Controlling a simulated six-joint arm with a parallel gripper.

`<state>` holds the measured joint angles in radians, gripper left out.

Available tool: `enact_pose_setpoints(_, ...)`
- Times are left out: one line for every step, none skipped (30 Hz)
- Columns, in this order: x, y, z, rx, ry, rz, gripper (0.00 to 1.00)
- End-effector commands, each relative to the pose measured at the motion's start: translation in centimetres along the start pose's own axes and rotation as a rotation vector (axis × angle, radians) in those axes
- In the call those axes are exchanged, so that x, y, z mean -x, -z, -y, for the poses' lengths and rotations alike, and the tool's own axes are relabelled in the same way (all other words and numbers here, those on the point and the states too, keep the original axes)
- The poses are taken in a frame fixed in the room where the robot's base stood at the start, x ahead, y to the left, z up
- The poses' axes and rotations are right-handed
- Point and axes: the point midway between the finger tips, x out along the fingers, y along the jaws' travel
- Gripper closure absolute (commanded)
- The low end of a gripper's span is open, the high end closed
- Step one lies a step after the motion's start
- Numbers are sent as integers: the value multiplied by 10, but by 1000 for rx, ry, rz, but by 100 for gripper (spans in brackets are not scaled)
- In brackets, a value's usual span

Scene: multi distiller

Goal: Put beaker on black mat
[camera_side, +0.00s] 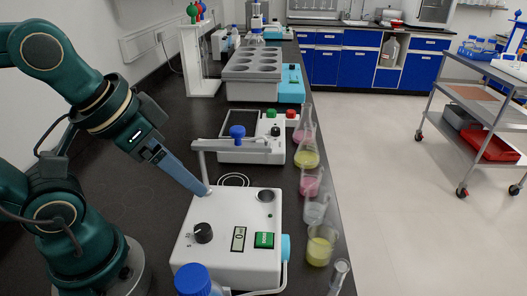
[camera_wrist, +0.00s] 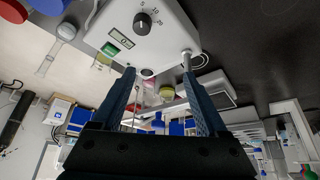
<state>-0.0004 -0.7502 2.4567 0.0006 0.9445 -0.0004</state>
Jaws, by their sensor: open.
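A glass beaker with yellow liquid (camera_side: 320,248) stands on the bench near its right edge, right of the nearest white device (camera_side: 240,268). My gripper (camera_side: 207,191) points down and right over that device's back left corner, left of the beaker and apart from it. In the wrist view my gripper (camera_wrist: 159,69) has its two fingers spread with no object held between them. I cannot make out a separate black mat; the dark bench top (camera_side: 150,190) is black, and so is the framed square (camera_side: 238,123) on the second white device.
Several flasks, including a clear one (camera_side: 315,210), a pink one (camera_side: 310,183) and a yellow one (camera_side: 306,156), line the bench's right edge. A glass cylinder (camera_side: 338,278) and blue-capped bottle (camera_side: 192,280) stand at the front. A grey rack (camera_side: 252,88) is farther back.

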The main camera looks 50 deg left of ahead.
Motion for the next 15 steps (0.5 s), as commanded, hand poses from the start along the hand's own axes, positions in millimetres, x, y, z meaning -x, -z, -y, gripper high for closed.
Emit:
enact_pose_setpoints(7,5,0,0,0,-6,24)
enact_pose_setpoints(13,8,0,0,0,-7,24)
enact_pose_setpoints(21,12,0,0,0,-9,24)
enact_pose_setpoints(26,16,0,0,0,-9,24)
enact_pose_setpoints(33,19,0,0,0,-9,24)
enact_pose_setpoints(41,23,0,0,-1,-9,24)
enact_pose_setpoints(36,25,0,-112,10,6,24)
enact_pose_setpoints(34,28,0,-210,19,12,24)
enact_pose_setpoints(32,33,0,-333,32,18,24)
enact_pose_setpoints(30,37,0,-426,41,21,24)
enact_pose_setpoints(28,41,0,-521,52,24,24)
enact_pose_setpoints(26,46,-1,-652,65,30,24)
enact_pose_setpoints(24,51,-2,-752,76,33,24)
enact_pose_setpoints(21,56,-3,-854,86,37,24)
enact_pose_setpoints(18,62,-5,-992,101,42,24)
